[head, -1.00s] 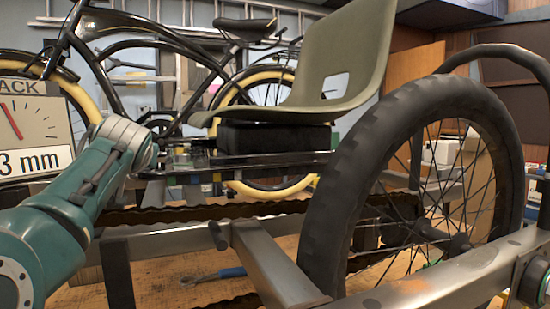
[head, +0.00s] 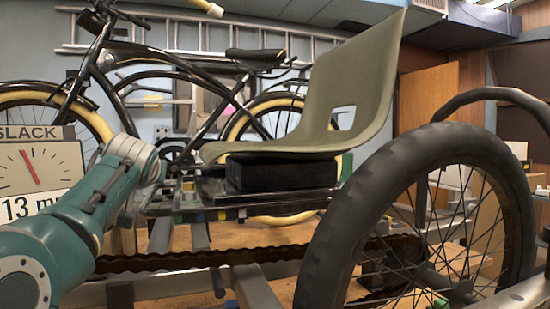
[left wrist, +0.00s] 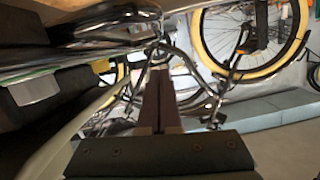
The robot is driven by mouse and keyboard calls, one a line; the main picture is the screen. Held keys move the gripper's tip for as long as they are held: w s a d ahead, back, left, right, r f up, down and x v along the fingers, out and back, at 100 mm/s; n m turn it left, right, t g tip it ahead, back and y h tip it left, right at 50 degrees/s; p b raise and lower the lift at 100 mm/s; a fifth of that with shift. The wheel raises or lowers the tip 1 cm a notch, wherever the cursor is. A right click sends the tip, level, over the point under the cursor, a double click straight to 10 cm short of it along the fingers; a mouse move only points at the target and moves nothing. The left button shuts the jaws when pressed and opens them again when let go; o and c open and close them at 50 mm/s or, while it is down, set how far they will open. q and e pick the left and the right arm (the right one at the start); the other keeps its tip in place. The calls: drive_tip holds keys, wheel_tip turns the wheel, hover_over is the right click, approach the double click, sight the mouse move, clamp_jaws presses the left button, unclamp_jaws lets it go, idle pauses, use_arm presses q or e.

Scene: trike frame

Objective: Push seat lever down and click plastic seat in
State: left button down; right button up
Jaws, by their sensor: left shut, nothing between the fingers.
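The olive-green plastic seat (head: 350,90) sits over a black block (head: 283,173) on a dark metal mount (head: 215,190) in the head view. Any gap between seat and block is too small to tell. My left arm comes in from the left, with its wrist at the left end of the mount; its fingers are hidden there. In the left wrist view my left gripper (left wrist: 162,75) is shut and empty, its tips close to shiny metal parts (left wrist: 158,48) at the mount. I cannot clearly pick out the seat lever. My right gripper is not in view.
A large black wheel (head: 335,225) stands at the front right. A chain (head: 230,258) and metal frame bars (head: 255,288) run below the mount. A slack gauge (head: 40,165) is at the left. A bicycle (head: 180,75) and a ladder (head: 210,35) are behind.

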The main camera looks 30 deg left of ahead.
use_arm(q)
drive_tip(key=v, duration=1)
drive_tip(key=shift+f, duration=0.15)
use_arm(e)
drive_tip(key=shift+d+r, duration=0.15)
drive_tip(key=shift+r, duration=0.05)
use_arm(q)
drive_tip(key=shift+d, duration=0.2)
